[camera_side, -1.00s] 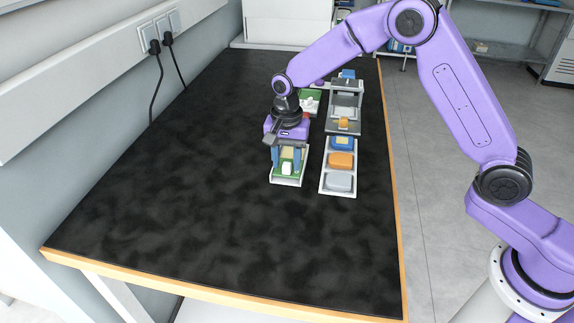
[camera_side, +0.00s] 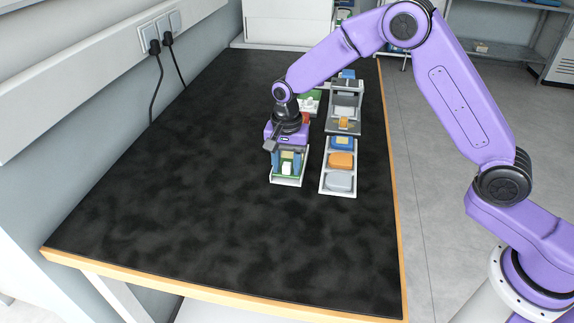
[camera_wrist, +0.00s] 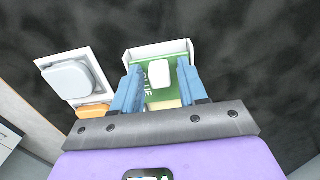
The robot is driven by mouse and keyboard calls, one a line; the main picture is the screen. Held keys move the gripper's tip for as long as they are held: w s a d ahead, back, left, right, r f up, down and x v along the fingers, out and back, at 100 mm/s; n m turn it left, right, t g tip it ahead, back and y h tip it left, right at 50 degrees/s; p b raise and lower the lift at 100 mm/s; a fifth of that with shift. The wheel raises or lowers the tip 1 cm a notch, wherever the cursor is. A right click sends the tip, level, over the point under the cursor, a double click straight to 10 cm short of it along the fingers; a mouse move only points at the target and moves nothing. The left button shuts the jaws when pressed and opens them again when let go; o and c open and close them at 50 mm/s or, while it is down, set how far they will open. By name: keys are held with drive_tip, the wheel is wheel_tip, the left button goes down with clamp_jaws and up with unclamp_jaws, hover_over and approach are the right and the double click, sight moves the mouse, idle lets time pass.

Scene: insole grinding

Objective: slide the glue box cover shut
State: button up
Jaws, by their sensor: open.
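The glue box is a white-walled tray (camera_wrist: 186,44) with a green cover (camera_wrist: 143,66) bearing white letters, partly hidden, and a white raised knob (camera_wrist: 159,75). In the side view the box (camera_side: 287,182) stands on the black table below my gripper (camera_side: 288,170). In the wrist view my gripper (camera_wrist: 158,76) is open. Its two blue fingers stand on either side of the white knob, with a visible gap at each side. A pale yellow patch shows behind the knob near the gripper's body. The far part of the box is hidden by my gripper.
A white tray (camera_side: 338,193) with a blue, an orange and a grey block stands close on the right. Behind it is a grey stand (camera_side: 346,100). Another green-topped box (camera_side: 310,101) is behind my gripper. The black table (camera_side: 190,220) is clear at left and front.

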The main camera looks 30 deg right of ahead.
sight(291, 159)
drive_tip(key=c, duration=0.7)
drive_tip(key=shift+w+d, duration=2.15)
drive_tip(key=shift+d, duration=0.05)
drive_tip(key=o, duration=0.7)
wheel_tip(291, 159, up, 7)
